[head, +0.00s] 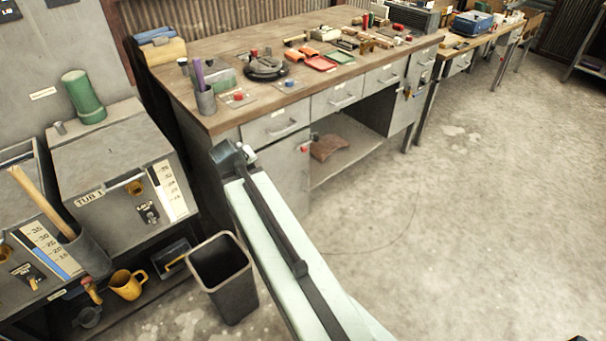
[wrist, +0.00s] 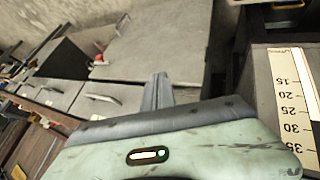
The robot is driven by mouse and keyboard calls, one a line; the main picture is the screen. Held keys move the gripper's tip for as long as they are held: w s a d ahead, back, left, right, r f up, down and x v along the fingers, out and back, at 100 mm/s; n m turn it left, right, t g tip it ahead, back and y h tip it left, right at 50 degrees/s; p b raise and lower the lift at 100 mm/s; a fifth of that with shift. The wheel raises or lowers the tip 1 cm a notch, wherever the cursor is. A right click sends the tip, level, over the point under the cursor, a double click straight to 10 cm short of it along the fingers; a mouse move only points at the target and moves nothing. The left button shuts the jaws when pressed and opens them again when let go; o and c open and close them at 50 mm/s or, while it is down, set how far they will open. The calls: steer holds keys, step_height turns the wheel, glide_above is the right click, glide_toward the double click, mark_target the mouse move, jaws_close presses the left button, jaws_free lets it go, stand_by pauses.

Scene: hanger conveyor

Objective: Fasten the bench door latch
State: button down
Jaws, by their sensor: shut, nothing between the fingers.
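The wooden-topped bench (head: 215,55) has a grey door (head: 285,182) at its left end, below a drawer. The door looks closed or nearly so. A small red part (head: 304,149) shows at its right edge; I cannot tell if it is the latch. My gripper (head: 243,150) appears in front of the left door's upper left part, at the end of my pale arm. In the wrist view my gripper (wrist: 158,90) is shut and empty, with a grey bench panel (wrist: 175,45) beyond it.
A dark bin (head: 222,280) stands on the floor left of my arm. An open bench bay (head: 345,160) lies right of the left door. The floor at right is clear.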

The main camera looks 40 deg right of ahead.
steer(key=w+d+f+n+t+h+b, duration=0.1)
steer(key=d+f+n+t+h+b, duration=0.2)
steer(key=d+b, duration=0.7)
steer(key=d+f+n+t+h+b, duration=0.2)
steer(key=d+t+b, duration=0.2)
steer(key=d+b, duration=0.55)
steer(key=s+d+f+n+t+y+b, duration=0.2)
steer(key=s+f+n+y+b, duration=0.1)
steer(key=f+n+b, duration=0.3)
steer(key=s+d+f+n+t+y+b, duration=0.3)
steer(key=f+n+y+b, duration=0.1)
steer(key=f+n+b, duration=0.1)
steer(key=shift+f+n+y+b, duration=0.35)
steer(key=shift+n+b, duration=0.4)
steer(key=shift+n, duration=0.45)
